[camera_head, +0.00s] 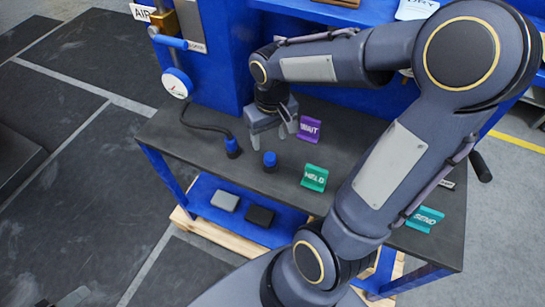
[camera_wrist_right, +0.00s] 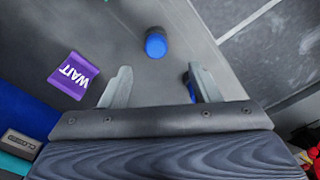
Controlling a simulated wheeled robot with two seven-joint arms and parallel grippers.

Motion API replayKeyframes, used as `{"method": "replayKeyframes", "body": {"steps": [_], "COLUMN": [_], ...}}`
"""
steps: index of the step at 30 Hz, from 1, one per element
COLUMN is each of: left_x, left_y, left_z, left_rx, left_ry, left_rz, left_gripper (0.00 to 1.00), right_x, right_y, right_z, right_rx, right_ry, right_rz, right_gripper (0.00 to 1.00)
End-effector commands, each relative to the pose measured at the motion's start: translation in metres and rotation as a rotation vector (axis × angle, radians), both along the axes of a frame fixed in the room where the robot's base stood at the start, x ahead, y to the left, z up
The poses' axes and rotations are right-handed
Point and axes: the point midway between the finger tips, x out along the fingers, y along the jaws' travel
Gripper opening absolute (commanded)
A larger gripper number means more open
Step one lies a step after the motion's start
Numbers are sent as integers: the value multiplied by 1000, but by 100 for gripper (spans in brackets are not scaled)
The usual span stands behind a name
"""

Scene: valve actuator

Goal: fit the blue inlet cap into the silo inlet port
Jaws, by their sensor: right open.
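A short blue cap (camera_head: 270,159) stands upright on the dark bench top. It also shows in the right wrist view (camera_wrist_right: 156,44), beyond and between my fingertips. A second blue piece (camera_head: 232,147) with a black hose stands to its left, partly hidden behind a finger in the wrist view (camera_wrist_right: 190,88). My right gripper (camera_head: 273,138) is open and empty, fingers pointing down, just behind the blue cap and apart from it. It also shows in the wrist view (camera_wrist_right: 160,71). I cannot make out the silo inlet port. My left gripper is not in view.
Purple WAIT (camera_head: 309,130), teal HELD (camera_head: 314,178) and teal SEND (camera_head: 424,218) signs stand on the bench (camera_head: 190,153). A blue post (camera_head: 219,75) with a gauge (camera_head: 177,83) rises at the back left. Grey (camera_head: 225,201) and black (camera_head: 260,216) blocks lie on the lower shelf.

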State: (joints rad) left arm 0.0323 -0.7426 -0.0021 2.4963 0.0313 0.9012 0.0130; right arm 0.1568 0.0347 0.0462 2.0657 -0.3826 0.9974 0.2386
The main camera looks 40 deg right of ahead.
Motion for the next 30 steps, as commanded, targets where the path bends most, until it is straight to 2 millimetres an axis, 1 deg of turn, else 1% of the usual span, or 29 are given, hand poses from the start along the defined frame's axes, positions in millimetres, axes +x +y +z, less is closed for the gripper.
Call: {"method": "replayKeyframes", "body": {"steps": [3,6,14,18,21,25,30], "left_x": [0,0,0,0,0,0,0], "left_y": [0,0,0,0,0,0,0], "left_z": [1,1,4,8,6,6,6], "left_rx": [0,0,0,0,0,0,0], "left_ry": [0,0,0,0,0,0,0], "left_rz": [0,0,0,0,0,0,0], "left_gripper": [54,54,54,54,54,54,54], "right_x": [9,11,7,2,3,4,4], "right_y": [-5,-6,-6,-5,-5,-5,-5], "right_z": [-10,-18,-47,-69,-82,-89,-89], "right_rx": [-20,-27,-26,-25,-26,-25,-25], "right_ry": [33,45,46,47,44,40,39], "right_rz": [3,3,2,4,4,3,3], "right_gripper": [56,56,56,56,56,56,56]}}
